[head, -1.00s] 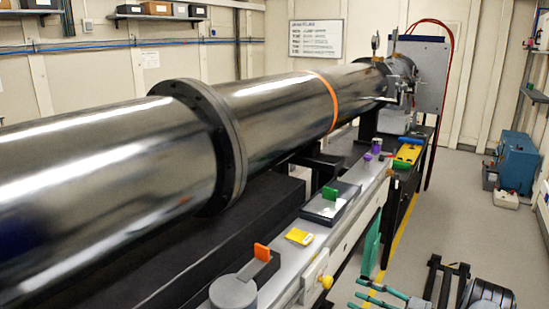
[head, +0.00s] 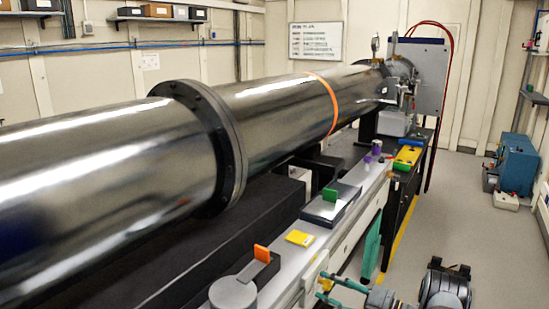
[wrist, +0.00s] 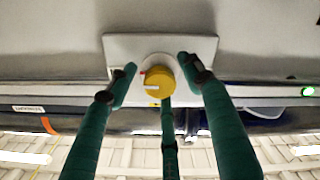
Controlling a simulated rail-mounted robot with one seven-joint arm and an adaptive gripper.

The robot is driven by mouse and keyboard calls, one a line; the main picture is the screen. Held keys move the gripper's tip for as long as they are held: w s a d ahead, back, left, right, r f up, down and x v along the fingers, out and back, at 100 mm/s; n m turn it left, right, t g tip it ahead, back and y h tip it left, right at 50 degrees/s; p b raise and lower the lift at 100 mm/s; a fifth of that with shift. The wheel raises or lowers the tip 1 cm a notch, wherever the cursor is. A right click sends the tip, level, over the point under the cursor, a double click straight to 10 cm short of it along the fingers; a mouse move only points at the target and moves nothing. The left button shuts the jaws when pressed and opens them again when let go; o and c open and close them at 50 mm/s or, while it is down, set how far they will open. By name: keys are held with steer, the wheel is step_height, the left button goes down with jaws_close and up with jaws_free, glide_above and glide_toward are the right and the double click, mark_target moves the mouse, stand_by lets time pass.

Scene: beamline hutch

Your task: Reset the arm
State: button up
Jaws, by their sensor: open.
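My gripper (head: 332,287) shows at the bottom of the head view, its green fingers at the side of the grey bench. In the wrist view my gripper (wrist: 158,72) is open, with fingers to the left, right and below a yellow knob (wrist: 160,82). The knob sits on a pale collar on a flat plate (wrist: 203,45). The fingers stand around the knob with gaps visible at left and right; I cannot tell whether the lower finger touches it. In the head view the fingers largely hide the knob.
A large metal tube (head: 100,190) runs along the bench rail (head: 335,232). On the bench are an orange tab (head: 261,254), a yellow block (head: 299,238), a green block (head: 330,195) and a grey cylinder (head: 232,293).

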steer(key=n, duration=0.8)
steer(key=shift+b, duration=0.4)
steer(key=n, duration=0.5)
steer(key=shift+b, duration=0.3)
steer(key=n, duration=0.3)
steer(key=shift+n, duration=0.4)
